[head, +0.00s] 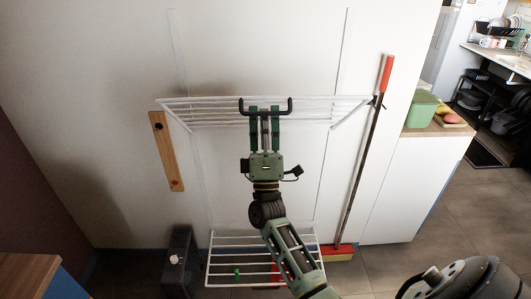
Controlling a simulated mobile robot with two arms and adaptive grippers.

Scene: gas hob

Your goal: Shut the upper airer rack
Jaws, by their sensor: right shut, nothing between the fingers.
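The upper airer rack (205,112), made of white wire, stands out from the pale wall at mid-height. Its long bars run left to right. My right gripper (265,112) is in front of the middle of this rack and overlaps it in the head view. It is shut with nothing held. A dark bar with upturned ends shows at its fingertips; I cannot tell whether the bar belongs to the rack or whether the fingers touch the rack. The gripper hides part of the rack's middle. My left gripper is not in view.
A lower white rack (225,262) sticks out near the floor, partly behind my right arm. A red-handled broom (362,150) leans right of the racks. A wooden strip (166,150) is on the wall at left. A dark heater-like box (180,255) stands below. A counter with a green container (421,108) is right.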

